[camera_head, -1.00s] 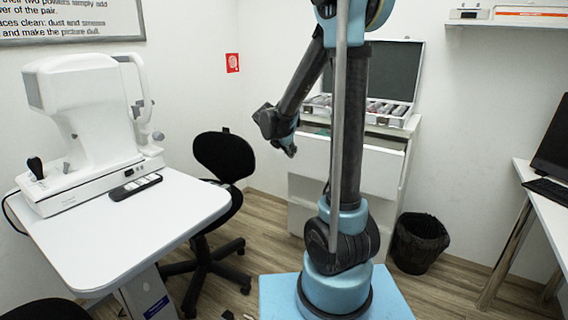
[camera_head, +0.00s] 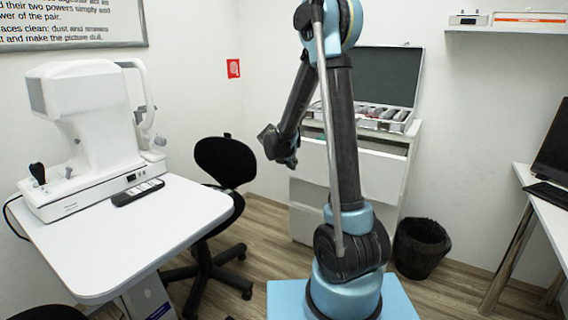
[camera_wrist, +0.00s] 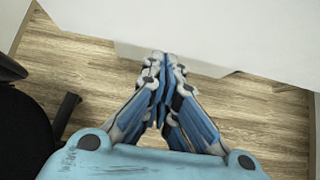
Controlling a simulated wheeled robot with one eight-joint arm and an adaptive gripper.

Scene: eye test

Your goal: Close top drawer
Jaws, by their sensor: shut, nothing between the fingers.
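The white drawer cabinet (camera_head: 300,215) stands against the back wall, partly hidden behind my arm. Its top drawer (camera_head: 380,172) appears pulled out, with its front standing forward of the cabinet body; how far is hard to tell. My gripper (camera_head: 292,161) is at the left side of the drawer front in the head view. In the wrist view my gripper (camera_wrist: 163,58) is shut and empty. Its fingertips are at the lower edge of a white panel (camera_wrist: 230,35), likely the drawer front; I cannot tell whether they touch it.
An open lens case (camera_head: 395,85) sits on the cabinet. A black chair (camera_head: 222,160) stands left of it and also shows in the wrist view (camera_wrist: 22,125). A black bin (camera_head: 422,245) stands to the right. A white table (camera_head: 150,225) with an eye instrument (camera_head: 90,125) is at left.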

